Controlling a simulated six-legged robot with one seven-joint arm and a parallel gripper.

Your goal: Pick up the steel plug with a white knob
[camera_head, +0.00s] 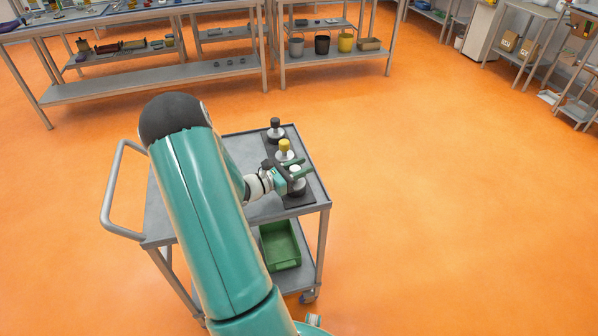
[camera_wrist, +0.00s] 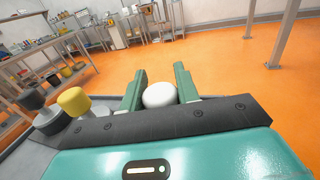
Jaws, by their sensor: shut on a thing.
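The steel plug with a white knob (camera_head: 295,170) stands at the near end of a row of plugs on the cart. Its white knob (camera_wrist: 160,95) sits between my two green fingers in the wrist view. My gripper (camera_head: 292,174) is shut on this knob. The plug's steel body is mostly hidden by my gripper, and I cannot tell whether it is lifted. A plug with a yellow knob (camera_head: 285,146) stands just behind it, and a plug with a black knob (camera_head: 275,125) stands farthest back.
The plugs are on a dark base strip (camera_head: 299,200) along the right edge of the grey cart (camera_head: 318,192). A green bin (camera_head: 280,245) is on the cart's lower shelf. A workbench (camera_head: 150,93) stands behind. The orange floor to the right is clear.

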